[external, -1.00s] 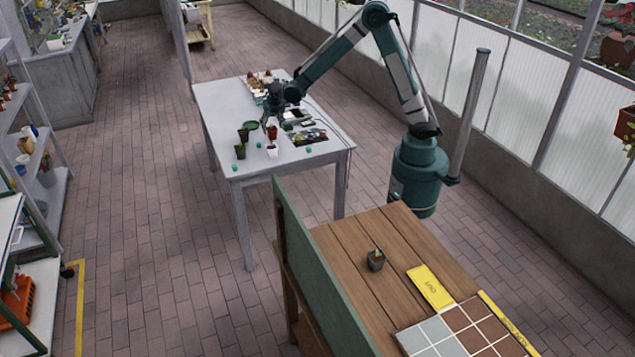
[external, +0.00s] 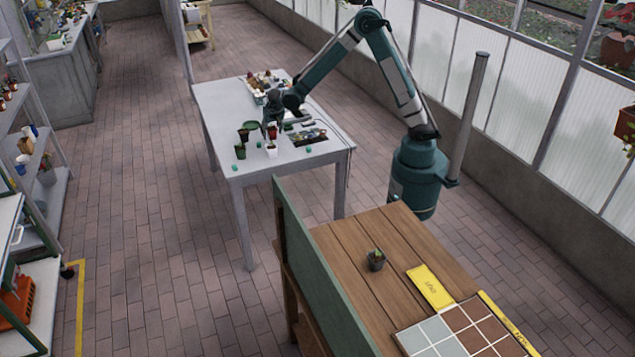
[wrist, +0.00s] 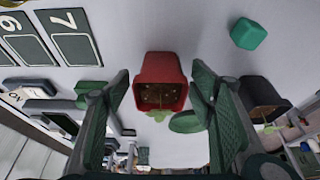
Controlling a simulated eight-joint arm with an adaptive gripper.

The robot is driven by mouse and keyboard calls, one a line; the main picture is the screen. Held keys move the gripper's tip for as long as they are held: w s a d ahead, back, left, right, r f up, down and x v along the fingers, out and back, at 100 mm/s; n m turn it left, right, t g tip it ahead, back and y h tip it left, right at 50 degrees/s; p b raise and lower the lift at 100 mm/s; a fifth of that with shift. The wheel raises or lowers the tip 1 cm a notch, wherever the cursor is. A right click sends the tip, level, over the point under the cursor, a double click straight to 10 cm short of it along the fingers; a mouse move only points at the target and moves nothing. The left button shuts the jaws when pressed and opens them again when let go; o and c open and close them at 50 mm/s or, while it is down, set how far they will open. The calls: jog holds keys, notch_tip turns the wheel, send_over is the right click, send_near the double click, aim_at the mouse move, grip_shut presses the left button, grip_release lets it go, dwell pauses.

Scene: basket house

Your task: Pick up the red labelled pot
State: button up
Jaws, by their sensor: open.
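The red pot (wrist: 163,66) shows in the wrist view, with brown soil and a bit of green plant at its opening. I cannot make out a label on it. My gripper (wrist: 160,78) is open, with one green finger on each side of the pot and visible gaps between. In the external view my gripper (external: 271,124) is low over the grey table (external: 305,157), at the cluster of small pots. The red pot is small there and largely covered by the gripper.
A white pot (external: 271,151), a green pot (external: 240,152) and a dark pot (external: 243,136) stand close by. The dark pot (wrist: 262,92) is right of the gripper in the wrist view. A teal block (wrist: 249,34) and a green disc (wrist: 188,122) lie nearby.

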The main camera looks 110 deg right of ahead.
aim_at(272, 128)
dwell(0.3)
jog(key=c, duration=1.3)
jog(key=shift+r, duration=0.1)
jog(key=shift+r+p, duration=1.05)
jog(key=shift+r, duration=3.9)
